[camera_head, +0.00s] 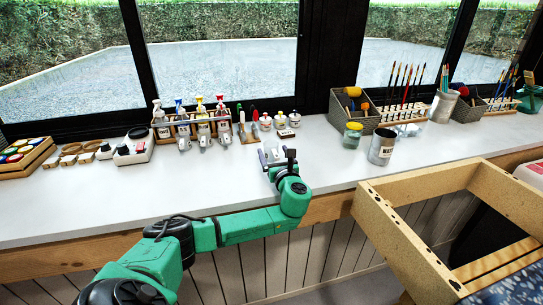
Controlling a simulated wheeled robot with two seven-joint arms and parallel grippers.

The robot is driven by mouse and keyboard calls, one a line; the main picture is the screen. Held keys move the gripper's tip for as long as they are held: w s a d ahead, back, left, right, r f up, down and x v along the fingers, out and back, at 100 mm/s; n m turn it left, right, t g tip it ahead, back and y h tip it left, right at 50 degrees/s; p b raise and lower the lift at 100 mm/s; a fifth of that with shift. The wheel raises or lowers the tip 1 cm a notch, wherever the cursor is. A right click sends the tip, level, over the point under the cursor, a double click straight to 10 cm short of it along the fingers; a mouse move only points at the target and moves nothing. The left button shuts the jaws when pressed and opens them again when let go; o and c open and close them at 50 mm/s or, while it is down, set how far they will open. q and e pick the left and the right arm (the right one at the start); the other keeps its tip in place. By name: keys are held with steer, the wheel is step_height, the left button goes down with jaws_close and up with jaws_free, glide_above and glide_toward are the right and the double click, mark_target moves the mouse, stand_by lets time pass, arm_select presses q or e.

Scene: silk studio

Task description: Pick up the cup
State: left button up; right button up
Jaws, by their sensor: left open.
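A grey metal cup-like can (381,147) with a dark-lettered label stands upright on the white counter, right of centre; it is the most cup-like thing in view. My left gripper (276,158) is at the end of my green arm, over the counter to the left of the can and well apart from it. My right gripper does not show.
A glass jar with a yellow lid (352,135) stands close left of the can. Behind are a grey basket (355,112) and a brush rack (402,114). Spray bottles (201,118) stand left. A wooden frame (405,235) is at front right. Bare counter (325,165) lies between gripper and can.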

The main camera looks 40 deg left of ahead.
arm_select(q)
steer(key=shift+d, duration=0.1)
steer(key=c, duration=1.4)
steer(key=shift+r, duration=0.1)
